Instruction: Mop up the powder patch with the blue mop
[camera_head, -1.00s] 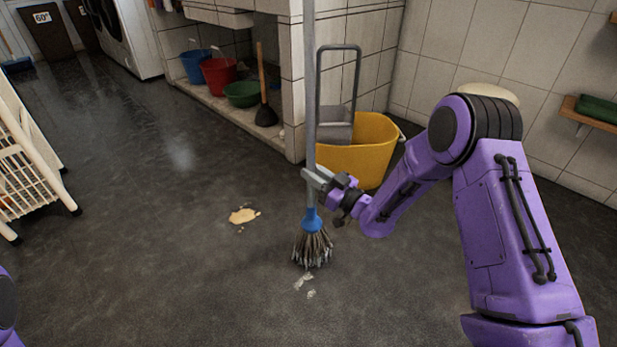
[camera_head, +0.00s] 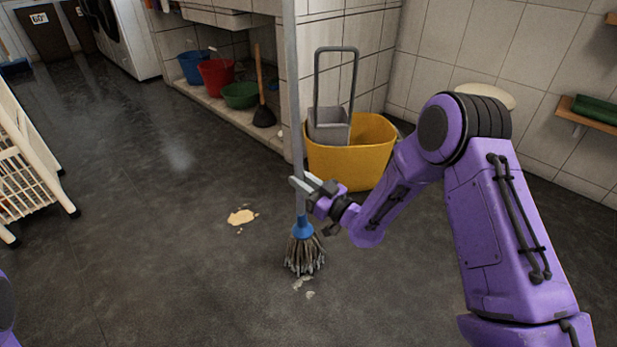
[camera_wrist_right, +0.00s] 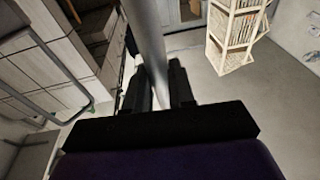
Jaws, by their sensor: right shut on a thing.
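The blue mop (camera_head: 303,228) stands nearly upright, with a long grey handle, a blue socket and grey strands hanging at the floor. My right gripper (camera_head: 303,187) is shut on the handle just above the blue socket. The wrist view shows the grey handle (camera_wrist_right: 150,45) between the two dark fingers (camera_wrist_right: 160,85). The powder patch (camera_head: 241,217) is a cream spot with small crumbs on the dark floor, left of the mop head and apart from it. Small whitish bits (camera_head: 303,286) lie just below the strands. My left gripper is not in view.
A yellow mop bucket (camera_head: 350,165) with a grey wringer stands behind the gripper. A plunger (camera_head: 264,115) and several coloured basins sit on a ledge behind. A white rack (camera_head: 30,165) stands at the left. The floor around the patch is clear.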

